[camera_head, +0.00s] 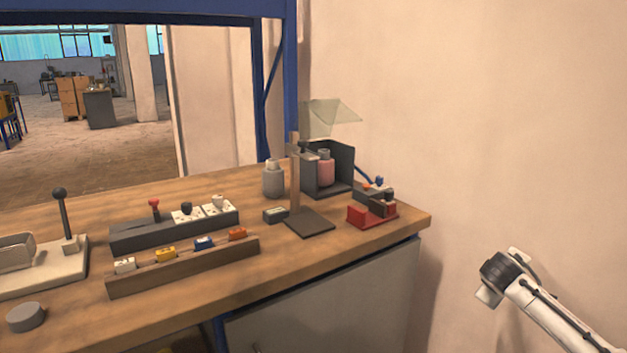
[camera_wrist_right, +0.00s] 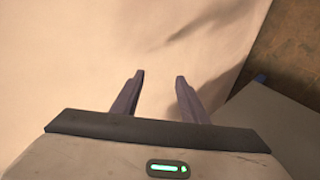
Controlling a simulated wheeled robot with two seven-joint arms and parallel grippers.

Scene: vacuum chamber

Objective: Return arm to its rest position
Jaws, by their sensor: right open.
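My right gripper (camera_wrist_right: 160,85) shows in the right wrist view, with its two dark fingers apart and nothing between them. It points at a plain pale surface. In the head view, a white and dark part of my right arm (camera_head: 545,310) is at the lower right, beside the bench and in front of the bare wall. I cannot make out the fingers there. My left arm and gripper are not in view.
The wooden bench (camera_head: 205,292) carries a dark box with a pink bottle (camera_head: 325,168), a grey bottle (camera_head: 273,180), a stand (camera_head: 309,222), a red holder (camera_head: 372,215), switch blocks (camera_head: 175,232) and a lever device (camera_head: 45,268). The wall side at right is free.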

